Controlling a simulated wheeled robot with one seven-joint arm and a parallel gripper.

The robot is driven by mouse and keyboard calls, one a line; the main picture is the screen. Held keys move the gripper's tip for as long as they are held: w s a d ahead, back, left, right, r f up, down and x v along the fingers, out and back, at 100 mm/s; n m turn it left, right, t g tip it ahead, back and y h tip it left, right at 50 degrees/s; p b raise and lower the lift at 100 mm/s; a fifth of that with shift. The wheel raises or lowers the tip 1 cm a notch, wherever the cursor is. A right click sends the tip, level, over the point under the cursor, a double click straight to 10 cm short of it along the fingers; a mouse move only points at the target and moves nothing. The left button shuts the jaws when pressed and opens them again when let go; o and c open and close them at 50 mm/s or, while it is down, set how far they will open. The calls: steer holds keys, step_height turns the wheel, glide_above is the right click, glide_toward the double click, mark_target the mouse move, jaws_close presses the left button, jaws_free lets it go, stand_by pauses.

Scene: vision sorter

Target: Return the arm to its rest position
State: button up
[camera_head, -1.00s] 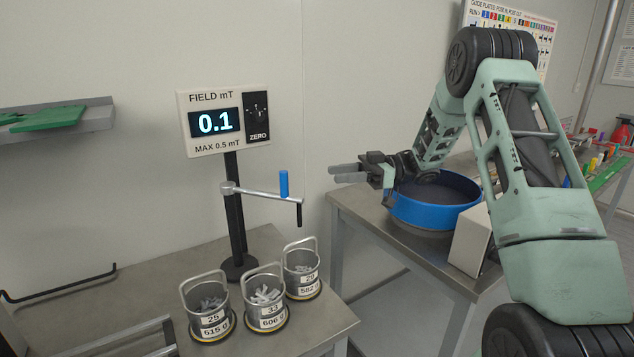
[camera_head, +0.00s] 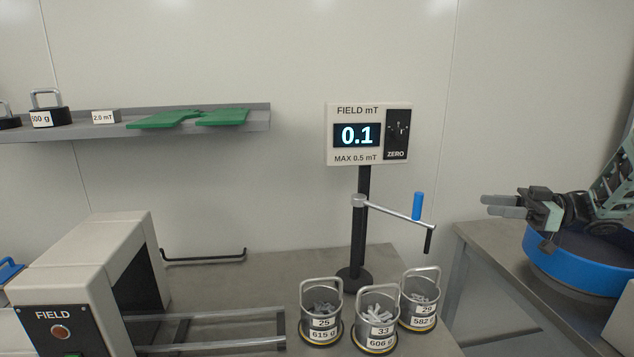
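My gripper (camera_head: 502,206) is at the right of the head view, pointing left. It is held in the air in front of the blue-rimmed round bowl (camera_head: 570,268) on the right-hand table. Its two grey fingers look close together, one above the other, with no object seen between them; whether they touch is hard to tell. Most of my arm is cut off by the right edge of the picture.
A field meter (camera_head: 368,134) reading 0.1 stands on a post with a side bar and probe. Three labelled metal buckets (camera_head: 376,325) stand on the table's front edge. A FIELD machine (camera_head: 70,300) is at left. A wall shelf (camera_head: 262,118) holds green plates and weights.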

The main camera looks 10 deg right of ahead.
steer(key=w+a+r+m+t+h, duration=0.2)
steer(key=w+a+m+t+h, duration=0.3)
steer(key=w+t+h, duration=0.3)
steer(key=s+a+f+m+g+h, duration=0.3)
steer(key=s+g, duration=0.1)
steer(key=s, duration=0.5)
steer(key=s+a+f+m+g+h, duration=0.3)
steer(key=s+f, duration=0.1)
steer(key=s, duration=0.4)
steer(key=s+a+f+m+g+h, duration=0.3)
steer(key=s+g, duration=0.1)
steer(key=s, duration=0.5)
steer(key=s+a+r+n+g, duration=0.1)
steer(key=s+a+n, duration=0.2)
steer(key=s+a, duration=0.4)
steer(key=s+a+n+g, duration=0.2)
steer(key=s+a+n, duration=0.2)
steer(key=s+a, duration=0.3)
steer(key=a, duration=0.4)
steer(key=shift+a+r+n+y, duration=0.15)
steer(key=shift+r+n+y, duration=0.15)
steer(key=shift+r+y, duration=0.1)
steer(key=shift+a, duration=0.1)
